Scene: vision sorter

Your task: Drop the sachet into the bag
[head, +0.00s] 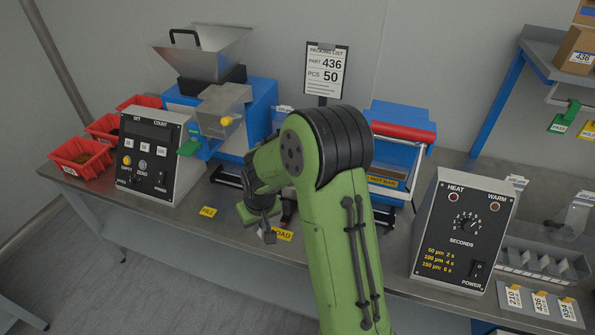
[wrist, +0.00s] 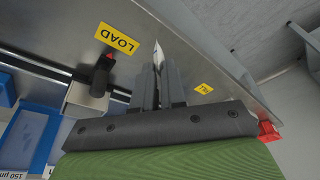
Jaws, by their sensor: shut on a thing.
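My gripper (head: 266,226) hangs low over the front of the bench near the yellow LOAD label (head: 283,234). In the wrist view its two grey fingers (wrist: 158,85) are shut on a thin, pale, pointed sachet (wrist: 158,53), seen nearly edge-on beyond the fingertips. A small pale piece of the sachet (head: 269,236) also shows below the fingers in the head view. I cannot pick out the bag for certain; my arm hides part of the bench around the LOAD place. A pale holder (wrist: 87,103) with a red-and-black knob (wrist: 105,70) stands beside the gripper on a dark rail.
A blue counting machine (head: 265,105) with a metal hopper (head: 203,50) stands behind. Its control box (head: 152,160) and red bins (head: 82,157) are left. The blue sealer (head: 402,125) and HEAT/WARM box (head: 463,230) are right. The front edge by the FILL label (head: 208,211) is clear.

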